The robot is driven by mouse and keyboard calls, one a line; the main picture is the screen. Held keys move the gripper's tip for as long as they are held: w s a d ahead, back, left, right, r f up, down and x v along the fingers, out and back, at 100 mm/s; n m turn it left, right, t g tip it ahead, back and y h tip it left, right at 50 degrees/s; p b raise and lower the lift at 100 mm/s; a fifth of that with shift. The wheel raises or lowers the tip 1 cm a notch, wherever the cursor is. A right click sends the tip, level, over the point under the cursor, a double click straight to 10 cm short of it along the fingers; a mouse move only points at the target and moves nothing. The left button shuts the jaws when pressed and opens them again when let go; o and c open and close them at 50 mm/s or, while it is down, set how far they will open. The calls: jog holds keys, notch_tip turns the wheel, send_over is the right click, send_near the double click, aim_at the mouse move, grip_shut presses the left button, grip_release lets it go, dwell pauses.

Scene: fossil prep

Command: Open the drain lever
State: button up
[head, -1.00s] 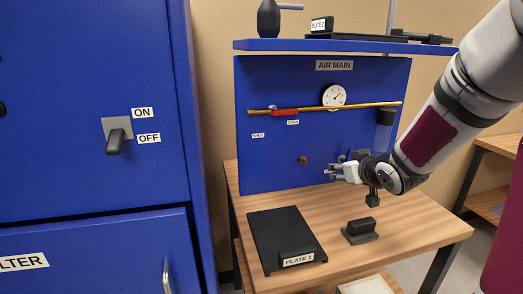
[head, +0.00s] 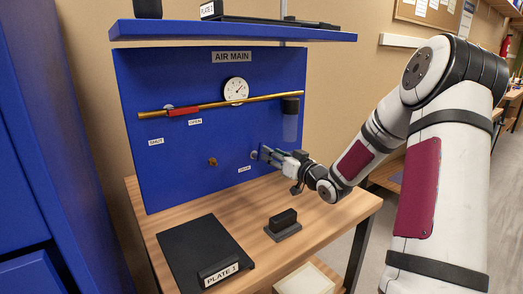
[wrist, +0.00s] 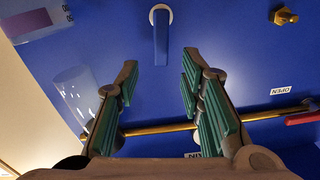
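The blue lever (wrist: 161,45) on a pale round pivot shows at the top middle of the wrist view and extends toward the picture's bottom. Its pivot is also on the lower part of the blue panel in the head view (head: 255,155), partly hidden by my fingers. A small label (head: 244,169) sits below it, too small to read. My gripper (head: 267,154) is close to the panel beside the pivot. In the wrist view my gripper (wrist: 158,85) is open and empty. The lever lies ahead in the gap between its fingertips; contact cannot be told.
A brass pipe (head: 240,102) with a red handle (head: 184,111) and a gauge (head: 236,90) crosses the panel. A clear bowl (head: 290,127) hangs at right. A brass fitting (head: 212,162) is left of the pivot. A black plate (head: 200,245) and a black block (head: 283,221) lie on the table.

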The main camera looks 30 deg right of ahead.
aim_at(261, 147)
jog(key=w, duration=0.7)
jog(key=shift+a+b, duration=0.15)
jog(key=shift+b, duration=0.25)
jog(key=shift+c, duration=0.6)
grip_shut()
